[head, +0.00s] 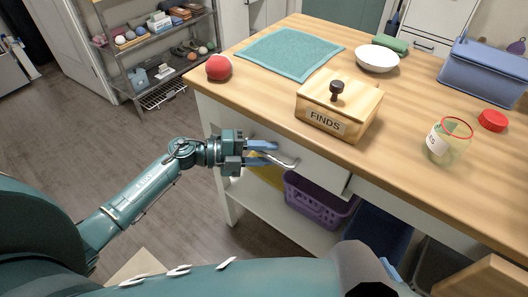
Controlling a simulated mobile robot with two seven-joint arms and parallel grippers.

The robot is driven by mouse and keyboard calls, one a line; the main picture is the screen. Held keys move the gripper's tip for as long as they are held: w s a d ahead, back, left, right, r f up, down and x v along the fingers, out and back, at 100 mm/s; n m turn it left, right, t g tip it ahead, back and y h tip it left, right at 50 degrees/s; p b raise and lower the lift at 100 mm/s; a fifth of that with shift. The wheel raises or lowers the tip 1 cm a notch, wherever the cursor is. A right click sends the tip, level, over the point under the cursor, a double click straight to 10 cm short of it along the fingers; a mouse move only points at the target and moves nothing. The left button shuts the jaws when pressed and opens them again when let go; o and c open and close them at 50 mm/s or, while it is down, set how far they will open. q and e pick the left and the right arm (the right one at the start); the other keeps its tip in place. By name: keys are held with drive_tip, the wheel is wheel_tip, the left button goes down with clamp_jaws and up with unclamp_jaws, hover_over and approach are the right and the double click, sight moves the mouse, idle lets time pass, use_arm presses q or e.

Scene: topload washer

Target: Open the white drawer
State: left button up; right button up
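The white drawer (312,164) is under the wooden tabletop, at the near side of the table. Its front seems to stand slightly proud at the right end, with a dark edge there. Its curved metal handle (287,163) sticks out toward me. My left gripper (272,153) is at the handle, with its two blue fingers apart, one above the other. The fingers overlap the handle's left part, so I cannot tell whether the bar lies between them or touches them. My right gripper is not in view.
A wooden FINDS box (340,108), a red ball (218,68), a teal mat (291,53), a white bowl (377,58) and a glass jar (449,142) stand on the tabletop. A purple basket (318,205) sits on the shelf below. Floor left of the table is clear.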

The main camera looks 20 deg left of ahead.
use_arm(q)
drive_tip(key=shift+c, duration=0.5)
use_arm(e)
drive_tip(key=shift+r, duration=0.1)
use_arm(q)
clamp_jaws()
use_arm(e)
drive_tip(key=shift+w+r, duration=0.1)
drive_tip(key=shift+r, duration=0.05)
